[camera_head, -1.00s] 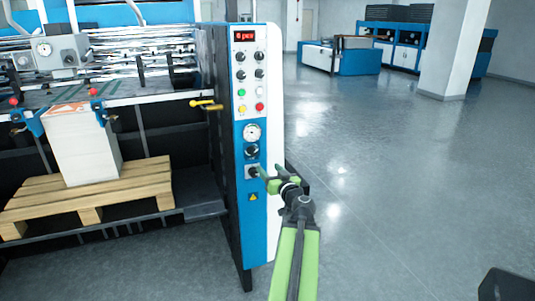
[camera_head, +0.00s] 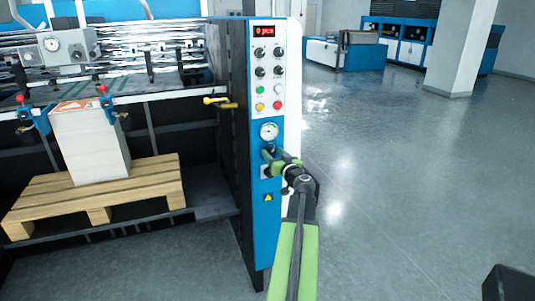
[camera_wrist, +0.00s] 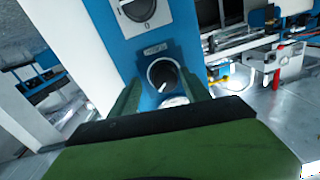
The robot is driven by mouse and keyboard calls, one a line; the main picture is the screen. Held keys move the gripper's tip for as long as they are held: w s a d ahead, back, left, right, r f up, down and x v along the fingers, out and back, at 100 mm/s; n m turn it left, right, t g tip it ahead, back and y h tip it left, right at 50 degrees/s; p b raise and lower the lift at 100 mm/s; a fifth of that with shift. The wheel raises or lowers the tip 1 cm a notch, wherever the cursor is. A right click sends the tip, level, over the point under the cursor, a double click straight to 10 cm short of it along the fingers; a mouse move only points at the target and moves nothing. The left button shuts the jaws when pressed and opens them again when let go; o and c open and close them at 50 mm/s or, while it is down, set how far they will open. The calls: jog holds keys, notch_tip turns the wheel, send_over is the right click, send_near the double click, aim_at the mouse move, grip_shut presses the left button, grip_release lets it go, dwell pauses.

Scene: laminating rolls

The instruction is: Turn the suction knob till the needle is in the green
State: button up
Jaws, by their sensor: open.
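The suction knob (camera_wrist: 163,74) is black with a white pointer line, on the blue panel in the wrist view. In the head view my gripper covers most or all of it. My gripper (camera_head: 270,157) is open in front of the panel, just below the gauge. In the wrist view its green fingers (camera_wrist: 161,88) stand on either side of the knob; I cannot tell whether they touch it. The round white gauge (camera_head: 268,131) is above the knob in the head view; its needle is too small to read. In the wrist view a white dial edge (camera_wrist: 175,101) shows behind my gripper.
A switch on a grey plate (camera_wrist: 143,12) is close to the knob. Buttons (camera_head: 269,98) and a red display (camera_head: 264,31) are higher on the panel. A yellow-handled lever (camera_head: 216,101) sticks out at left. Open floor (camera_head: 400,190) lies to the right.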

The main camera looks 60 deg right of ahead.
jog(key=shift+a, duration=0.1)
jog(key=shift+w+a, duration=0.1)
jog(key=shift+w, duration=0.1)
grip_shut()
jog(key=shift+d+r, duration=0.1)
jog(key=shift+d, duration=0.1)
jog(key=shift+a+m, duration=0.15)
jog(key=shift+m, duration=0.15)
